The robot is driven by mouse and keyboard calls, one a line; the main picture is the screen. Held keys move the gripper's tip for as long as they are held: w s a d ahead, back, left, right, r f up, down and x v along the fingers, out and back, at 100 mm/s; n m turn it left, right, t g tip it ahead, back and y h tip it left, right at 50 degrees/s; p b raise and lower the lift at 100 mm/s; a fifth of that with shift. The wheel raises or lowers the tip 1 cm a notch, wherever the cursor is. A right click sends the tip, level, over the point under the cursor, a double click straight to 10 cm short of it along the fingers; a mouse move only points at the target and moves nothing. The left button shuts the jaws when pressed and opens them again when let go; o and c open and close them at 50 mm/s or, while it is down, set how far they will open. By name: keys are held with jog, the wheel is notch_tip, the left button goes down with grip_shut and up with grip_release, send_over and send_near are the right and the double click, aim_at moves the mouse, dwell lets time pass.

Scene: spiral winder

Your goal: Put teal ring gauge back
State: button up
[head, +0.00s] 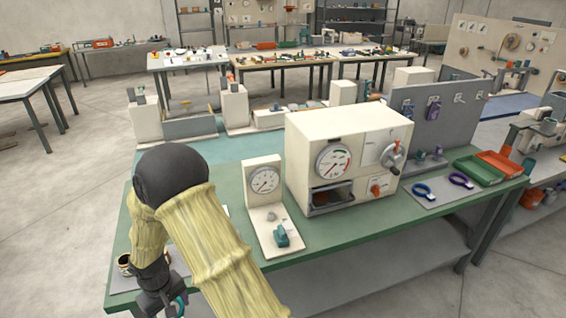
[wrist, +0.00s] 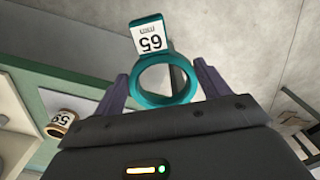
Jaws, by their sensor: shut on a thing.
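The teal ring gauge (wrist: 168,88) is in my gripper (wrist: 163,86), between its two fingers in the wrist view. Its white tag reads 65 and appears upside down. In the head view my gripper (head: 164,298) is at the near left end of the green bench, and only a bit of the teal ring (head: 180,305) shows beside it. My arm hides part of the bench there. A bronze ring gauge tagged 59 (wrist: 60,122) lies apart from my gripper; it also shows in the head view (head: 124,262) on a grey mat (head: 122,284).
A dial gauge stand (head: 263,185) and a cream machine (head: 345,160) stand on the green bench (head: 340,232). A right-hand mat (head: 440,190) holds blue and purple ring-shaped items. Green and red trays (head: 480,170) lie beyond. The bench front has clear room.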

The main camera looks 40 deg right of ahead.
jog(key=d+f+m, duration=0.2)
jog(key=d+f, duration=0.2)
jog(key=d, duration=0.4)
jog(key=shift+w+d+f, duration=0.15)
jog(key=shift+d+f, duration=0.25)
jog(key=shift+d, duration=0.1)
